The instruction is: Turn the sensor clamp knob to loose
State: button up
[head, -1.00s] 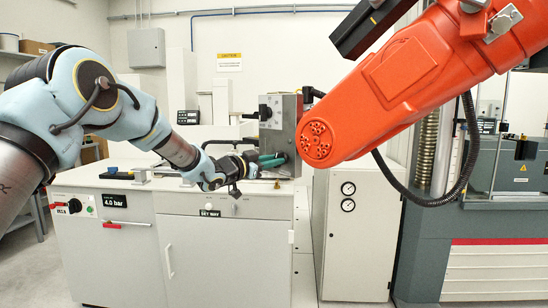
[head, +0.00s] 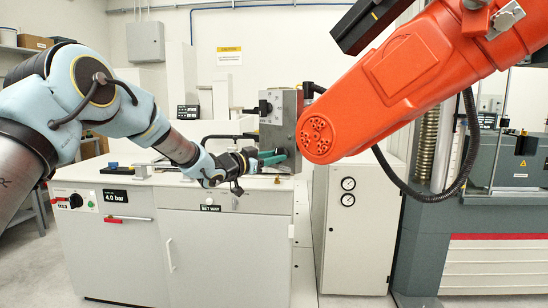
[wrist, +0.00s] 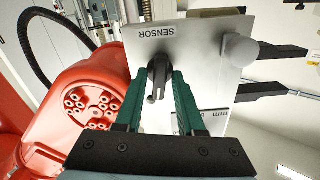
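The black sensor clamp knob (wrist: 158,74) sits on a pale metal plate under the label SENSOR (wrist: 156,32) in the wrist view. My gripper (wrist: 158,82) has two green fingers, one on each side of the knob. The fingers are apart, with gaps showing beside the knob's narrow handle. In the head view my gripper (head: 272,157) reaches from the left to the front of the grey metal box (head: 285,132). The sensor knob is hard to make out there, close to the fingers.
A large orange robot arm (head: 400,85) hangs just right of the box; it also fills the left of the wrist view (wrist: 92,105). A pale round knob (wrist: 240,48) and black bars (wrist: 272,90) are at the plate's right. The white cabinet (head: 225,250) stands below.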

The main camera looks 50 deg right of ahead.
jog(key=shift+o, duration=0.7)
jog(key=w+a+b, duration=0.1)
jog(key=a+b, duration=0.3)
jog(key=a, duration=0.6)
jog(key=shift+w+a, duration=0.2)
jog(key=shift+a, duration=0.2)
